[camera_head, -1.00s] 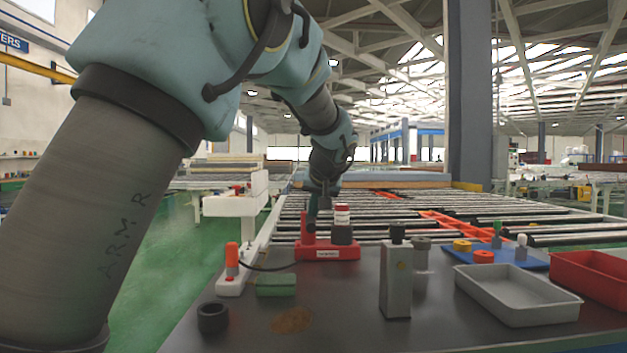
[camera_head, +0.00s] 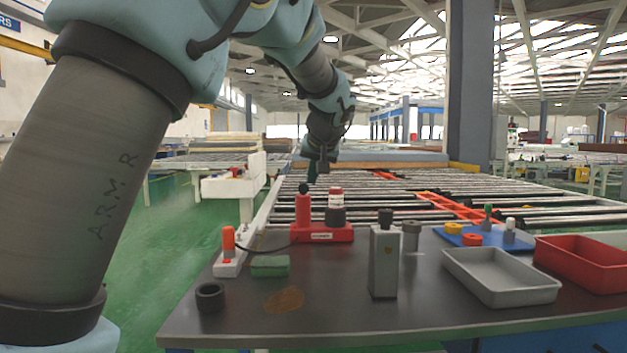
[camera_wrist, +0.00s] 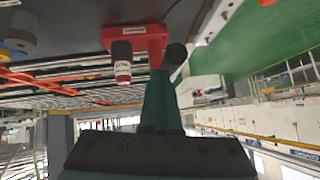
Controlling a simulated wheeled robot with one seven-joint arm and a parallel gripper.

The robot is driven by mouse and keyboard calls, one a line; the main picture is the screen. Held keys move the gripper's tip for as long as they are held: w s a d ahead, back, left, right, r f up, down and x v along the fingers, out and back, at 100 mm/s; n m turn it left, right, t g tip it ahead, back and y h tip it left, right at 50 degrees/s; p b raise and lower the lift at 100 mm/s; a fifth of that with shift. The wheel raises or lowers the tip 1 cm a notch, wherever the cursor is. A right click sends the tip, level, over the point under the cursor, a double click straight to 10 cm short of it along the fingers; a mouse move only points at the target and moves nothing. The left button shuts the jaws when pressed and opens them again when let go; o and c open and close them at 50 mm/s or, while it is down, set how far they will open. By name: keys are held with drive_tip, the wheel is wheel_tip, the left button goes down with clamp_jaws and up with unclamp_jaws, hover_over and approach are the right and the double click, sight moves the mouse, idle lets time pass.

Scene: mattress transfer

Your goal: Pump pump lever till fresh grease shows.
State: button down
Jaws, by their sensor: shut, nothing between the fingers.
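The red grease pump (camera_head: 322,236) stands at the far left edge of the dark worktop. Its pump lever (camera_head: 304,212) is an upright red post with a black knob, beside a red-and-white labelled cartridge (camera_head: 336,199) on a dark cylinder. My gripper (camera_head: 312,181) is shut and empty, just above the lever knob in the head view. In the wrist view the closed teal fingers (camera_wrist: 161,76) point at the pump base (camera_wrist: 150,38), between the cartridge (camera_wrist: 122,62) and the black knob (camera_wrist: 176,54). They look apart from the knob. I cannot make out fresh grease.
An orange-topped device (camera_head: 228,243) with a black cable, a green block (camera_head: 270,267), a black ring (camera_head: 210,297) and a brown smear (camera_head: 284,300) lie nearby. A grey metal box (camera_head: 384,262), grey tray (camera_head: 500,294) and red bin (camera_head: 585,270) stand right. Rollers (camera_head: 400,190) lie behind.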

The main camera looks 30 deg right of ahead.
drive_tip(key=v, duration=0.8)
drive_tip(key=shift+a+b, duration=0.2)
drive_tip(key=shift+b, duration=0.15)
drive_tip(key=shift+s, duration=0.15)
